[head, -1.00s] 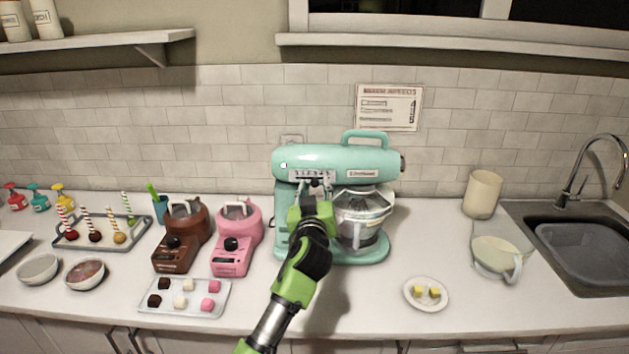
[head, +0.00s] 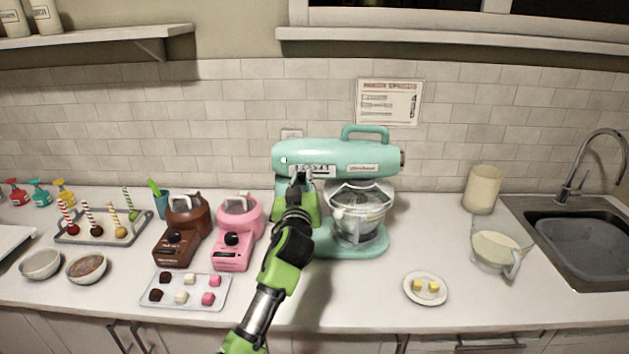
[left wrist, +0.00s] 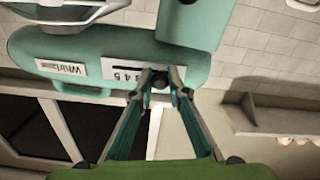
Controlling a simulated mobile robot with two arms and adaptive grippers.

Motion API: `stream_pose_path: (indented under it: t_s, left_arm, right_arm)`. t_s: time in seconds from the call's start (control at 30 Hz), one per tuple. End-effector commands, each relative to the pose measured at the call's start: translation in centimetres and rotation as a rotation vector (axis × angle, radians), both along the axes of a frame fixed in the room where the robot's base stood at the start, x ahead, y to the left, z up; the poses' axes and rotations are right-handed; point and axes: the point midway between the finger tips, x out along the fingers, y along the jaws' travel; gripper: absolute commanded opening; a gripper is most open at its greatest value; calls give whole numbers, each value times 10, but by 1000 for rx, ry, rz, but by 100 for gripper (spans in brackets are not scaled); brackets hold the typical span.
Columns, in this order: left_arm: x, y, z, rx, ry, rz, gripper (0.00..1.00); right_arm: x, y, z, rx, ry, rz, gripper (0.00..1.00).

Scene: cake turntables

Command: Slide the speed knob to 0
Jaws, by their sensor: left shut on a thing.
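A mint-green stand mixer (head: 335,156) stands on the counter in the head view, with a white speed scale (head: 322,171) on its side. In the left wrist view the mixer is upside down, with its white scale (left wrist: 122,76) and some of the numbers showing. My left gripper (head: 300,177) is at the left part of the scale in the head view. In the left wrist view its fingertips (left wrist: 160,82) are shut on the small dark speed knob (left wrist: 160,80). The fingers hide the low end of the scale. My right gripper is not in view.
A glass bowl (head: 357,212) sits under the mixer head. Brown (head: 182,240) and pink (head: 235,238) small machines stand to the left. A plate with yellow cubes (head: 425,289) and a jug (head: 496,251) are to the right. A sign (head: 389,102) hangs on the wall behind.

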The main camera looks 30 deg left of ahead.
Motion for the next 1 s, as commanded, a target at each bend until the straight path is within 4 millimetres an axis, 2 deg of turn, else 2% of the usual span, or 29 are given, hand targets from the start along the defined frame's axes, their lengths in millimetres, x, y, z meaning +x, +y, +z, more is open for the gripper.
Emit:
stream_pose_path:
  t_s: [0.1, 0.4, 0.43, 0.5, 0.83, 1.0]
  left_arm:
    - [-9, 13, -1, 0, 3, 3, 0]
    - [-10, 17, -1, 0, 4, 5, 0]
    - [-10, 17, -1, 1, 4, 5, 21]
    - [-10, 16, -1, 1, 4, 5, 33]
    - [-10, 14, -1, 0, 2, 1, 33]
    - [-24, 6, -2, 0, 2, 0, 33]
  right_arm:
    - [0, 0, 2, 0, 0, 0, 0]
    - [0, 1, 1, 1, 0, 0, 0]
    - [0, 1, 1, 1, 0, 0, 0]
    - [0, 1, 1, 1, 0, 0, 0]
    - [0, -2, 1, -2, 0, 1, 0]
    - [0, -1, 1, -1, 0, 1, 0]
